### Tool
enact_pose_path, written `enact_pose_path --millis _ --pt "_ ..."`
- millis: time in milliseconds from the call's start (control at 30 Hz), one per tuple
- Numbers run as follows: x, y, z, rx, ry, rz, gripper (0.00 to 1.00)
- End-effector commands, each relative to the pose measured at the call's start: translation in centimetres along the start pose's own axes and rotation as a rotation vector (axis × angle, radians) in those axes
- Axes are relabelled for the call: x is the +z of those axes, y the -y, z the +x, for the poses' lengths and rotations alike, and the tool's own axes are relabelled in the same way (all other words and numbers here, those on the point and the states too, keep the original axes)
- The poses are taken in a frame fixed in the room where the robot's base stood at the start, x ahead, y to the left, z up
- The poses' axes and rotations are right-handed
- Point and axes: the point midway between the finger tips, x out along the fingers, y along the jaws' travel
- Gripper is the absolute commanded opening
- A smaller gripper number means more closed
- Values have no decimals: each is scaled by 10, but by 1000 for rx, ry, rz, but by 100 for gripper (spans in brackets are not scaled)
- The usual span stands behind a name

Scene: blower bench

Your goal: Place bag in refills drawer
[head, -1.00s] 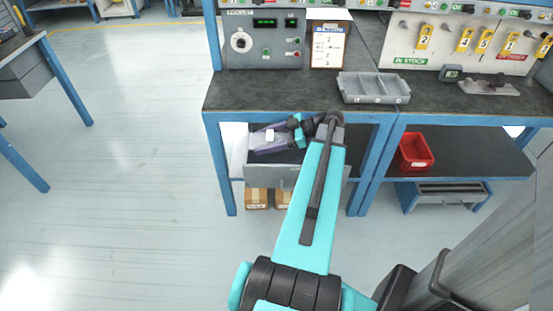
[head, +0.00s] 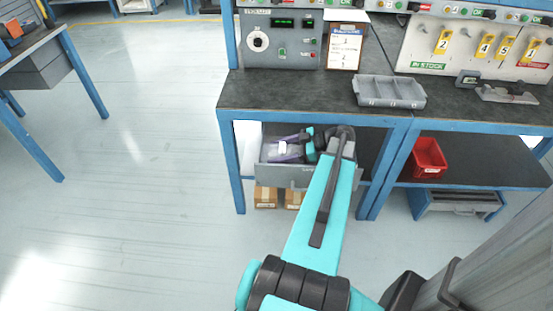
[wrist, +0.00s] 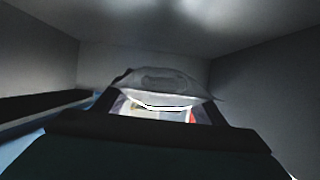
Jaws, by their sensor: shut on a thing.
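The open grey drawer (head: 283,178) hangs under the bench top at the left end of the bench. My gripper (head: 281,149), with purple fingers, reaches into it, low between its walls. It is shut on a pale, clear bag (head: 279,147), which shows small and partly hidden by the fingers in the head view. In the wrist view the bag (wrist: 160,82) bulges up between the fingers, with grey walls around it. I cannot tell whether the bag touches the drawer floor.
The bench top (head: 300,92) is close above my wrist. A grey divided tray (head: 389,91) and a control box (head: 280,42) stand on it. A red bin (head: 429,158) is on the lower shelf to the right. Cardboard boxes (head: 266,196) sit below the drawer.

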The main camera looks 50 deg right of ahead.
Motion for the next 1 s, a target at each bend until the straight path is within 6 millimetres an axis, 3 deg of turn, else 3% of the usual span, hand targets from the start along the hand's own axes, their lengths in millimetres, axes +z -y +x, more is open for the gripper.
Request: enact_pose_path --millis 300,800,833,933,1000 --pt "27 0 11 0 -1 1 28" --pt "32 0 13 0 -1 -1 28" --pt "32 0 13 0 0 0 67" --pt "31 0 13 0 0 0 83" --pt "31 0 13 -1 0 0 83"
